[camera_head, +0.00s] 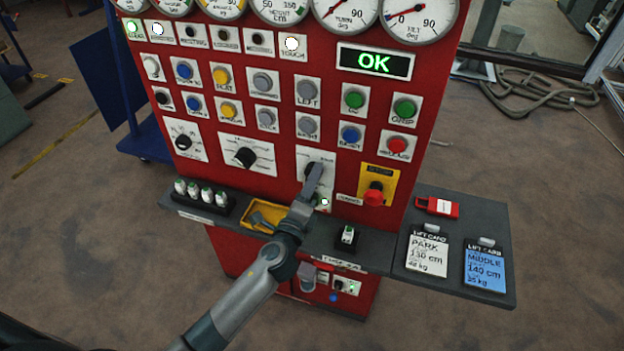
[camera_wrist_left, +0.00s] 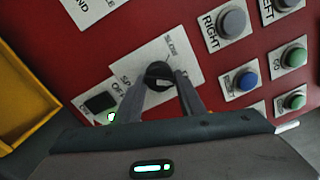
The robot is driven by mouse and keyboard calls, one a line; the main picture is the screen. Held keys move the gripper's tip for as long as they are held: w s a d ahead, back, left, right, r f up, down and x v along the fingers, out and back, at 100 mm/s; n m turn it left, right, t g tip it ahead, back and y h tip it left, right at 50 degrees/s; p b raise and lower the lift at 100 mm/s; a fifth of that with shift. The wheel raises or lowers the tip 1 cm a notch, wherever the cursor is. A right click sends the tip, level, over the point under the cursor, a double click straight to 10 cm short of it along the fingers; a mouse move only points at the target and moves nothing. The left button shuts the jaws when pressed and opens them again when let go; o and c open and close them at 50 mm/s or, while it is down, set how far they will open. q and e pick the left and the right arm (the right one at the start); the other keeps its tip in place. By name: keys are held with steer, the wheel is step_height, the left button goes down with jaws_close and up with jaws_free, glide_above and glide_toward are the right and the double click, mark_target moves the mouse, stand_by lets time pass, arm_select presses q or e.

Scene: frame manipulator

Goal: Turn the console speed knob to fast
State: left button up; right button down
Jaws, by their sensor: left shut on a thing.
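The speed knob is a black round knob (camera_wrist_left: 158,72) on a white plate with printing that reads "SLOW" in the left wrist view. In the head view its plate (camera_head: 328,158) is on the red console front, and my gripper mostly covers the knob. My left gripper (camera_head: 313,176) reaches up to the plate from below. In the left wrist view its two fingers (camera_wrist_left: 161,82) stand on either side of the knob and are shut on it. The knob's pointer direction is hard to read. My right gripper is not in view.
Two other black knobs (camera_head: 245,157) (camera_head: 183,142) sit left of the plate. A red emergency button (camera_head: 374,194) is close on the right. A dark shelf (camera_head: 378,258) juts out below, with a yellow tray (camera_head: 262,213) and cards. A green display (camera_head: 374,62) reads OK.

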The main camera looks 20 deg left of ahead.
arm_select(q)
steer(key=shift+f, duration=0.3)
steer(key=o, duration=1)
steer(key=shift+r, duration=0.1)
steer(key=shift+s, duration=0.1)
steer(key=s+b, duration=0.5)
steer(key=s, duration=1.2)
steer(key=shift+s+a+f, duration=0.15)
steer(key=shift+f, duration=0.25)
steer(key=shift+f, duration=0.1)
